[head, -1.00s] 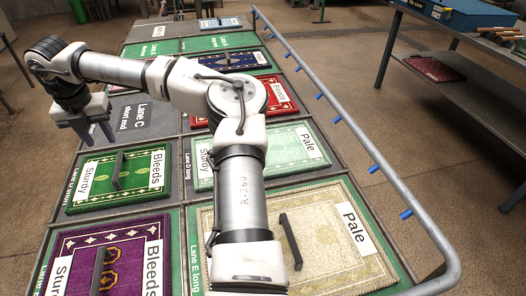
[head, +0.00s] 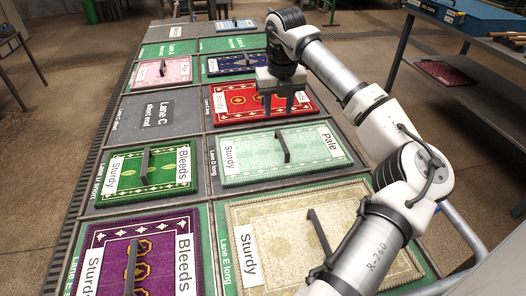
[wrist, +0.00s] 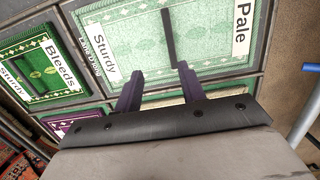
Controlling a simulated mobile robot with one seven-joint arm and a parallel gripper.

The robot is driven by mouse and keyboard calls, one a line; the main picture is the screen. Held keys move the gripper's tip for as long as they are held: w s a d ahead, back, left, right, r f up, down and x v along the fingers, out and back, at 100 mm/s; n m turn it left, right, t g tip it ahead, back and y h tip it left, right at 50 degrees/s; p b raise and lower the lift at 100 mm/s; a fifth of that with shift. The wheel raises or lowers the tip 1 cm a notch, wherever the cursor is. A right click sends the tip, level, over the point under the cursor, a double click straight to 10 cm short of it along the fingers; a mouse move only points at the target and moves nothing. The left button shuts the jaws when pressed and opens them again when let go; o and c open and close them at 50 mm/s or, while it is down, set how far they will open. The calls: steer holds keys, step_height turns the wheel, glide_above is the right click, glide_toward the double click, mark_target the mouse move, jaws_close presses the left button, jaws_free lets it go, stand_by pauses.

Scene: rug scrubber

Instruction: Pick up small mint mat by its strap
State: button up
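The small mint mat (head: 257,160) lies flat in the Lane D bay, with a "Sturdy" label at its left and a "Pale" label at its right. Its dark strap (head: 283,146) stands up across its middle. The mint mat (wrist: 135,40) and its strap (wrist: 169,40) also show at the top of the wrist view. My gripper (head: 278,112) is open and empty, its fingers pointing down above the area between the red mat and the mint mat. In the wrist view my gripper's (wrist: 157,72) fingers are apart, with nothing between them and the strap beyond the tips.
A red mat (head: 235,117) lies behind the mint mat, a green mat (head: 130,182) to its left, a cream mat (head: 290,222) in front and a purple mat (head: 115,252) front left. The Lane C short bay (head: 137,125) is empty. A metal workbench (head: 500,80) stands at right.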

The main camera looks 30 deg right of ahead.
steer(key=d, duration=0.1)
steer(key=p, duration=0.2)
glide_above(282, 140)
steer(key=s, duration=0.1)
steer(key=f, duration=0.8)
steer(key=shift+s+a+f, duration=0.15)
steer(key=shift+a, duration=0.25)
steer(key=shift+w+d+f+p, duration=0.15)
steer(key=shift+w+f+p, duration=0.1)
steer(key=shift+f, duration=0.65)
steer(key=shift+w+d+f+p, duration=0.15)
steer(key=shift+f+p, duration=0.15)
steer(key=shift+f, duration=0.6)
steer(key=shift+w+d+f+p, duration=0.1)
steer(key=shift+w+f+p, duration=0.15)
steer(key=shift+f, duration=0.65)
steer(key=shift+c, duration=0.3)
jaws_close()
steer(key=shift+r, duration=0.1)
